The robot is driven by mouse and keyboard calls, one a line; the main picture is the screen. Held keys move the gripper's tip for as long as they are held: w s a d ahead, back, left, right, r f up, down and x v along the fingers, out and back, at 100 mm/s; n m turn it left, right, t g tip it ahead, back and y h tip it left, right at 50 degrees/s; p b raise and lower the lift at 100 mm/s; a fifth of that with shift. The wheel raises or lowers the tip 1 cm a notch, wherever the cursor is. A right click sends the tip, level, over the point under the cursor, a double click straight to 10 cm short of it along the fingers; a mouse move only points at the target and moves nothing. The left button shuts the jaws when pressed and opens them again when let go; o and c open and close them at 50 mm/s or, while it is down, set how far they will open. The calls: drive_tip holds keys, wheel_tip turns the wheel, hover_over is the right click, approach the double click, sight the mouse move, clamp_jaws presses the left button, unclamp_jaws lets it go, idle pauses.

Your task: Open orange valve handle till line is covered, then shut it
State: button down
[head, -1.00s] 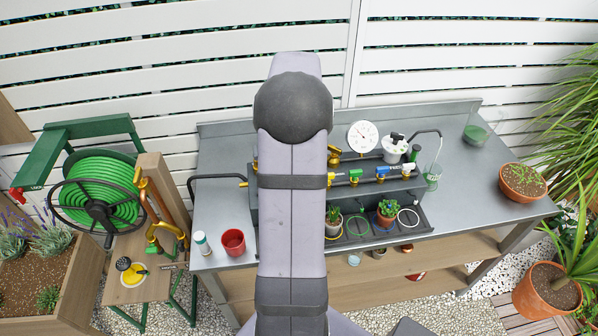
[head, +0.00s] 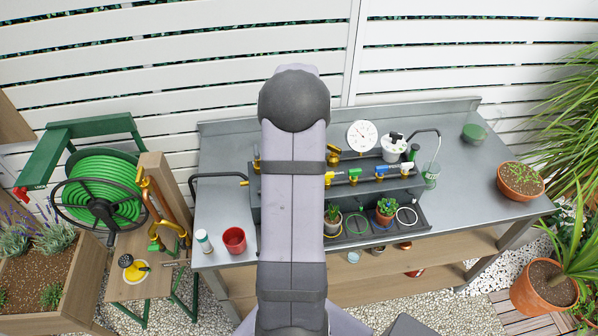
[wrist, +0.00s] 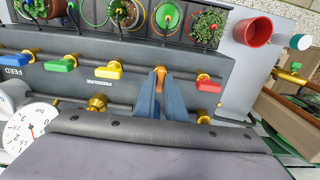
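The orange valve handle (wrist: 160,75) sits on the dark pipe rack in the wrist view, turned crosswise to the pipe. My gripper (wrist: 161,84) has its two blue-grey fingers on either side of this handle, and they look closed on it. No fill line is discernible. In the head view my arm hides the orange handle and the gripper.
Red (wrist: 208,85), yellow (wrist: 115,69) and green (wrist: 58,66) handles sit along the rack, lying along the pipe. A white pressure gauge (head: 361,135) stands behind. A red cup (head: 234,240) and a white bottle (head: 203,241) stand at the bench's left.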

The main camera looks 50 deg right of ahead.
drive_tip(key=shift+m, duration=0.3)
drive_tip(key=m, duration=0.3)
drive_tip(key=shift+r+m, duration=0.1)
drive_tip(key=shift+m, duration=0.2)
drive_tip(key=m, duration=0.4)
drive_tip(key=shift+p, duration=0.35)
drive_tip(key=m, duration=0.5)
drive_tip(key=shift+d, duration=0.1)
drive_tip(key=m, duration=0.4)
drive_tip(key=shift+m, duration=0.3)
drive_tip(key=c, duration=1.8)
unclamp_jaws()
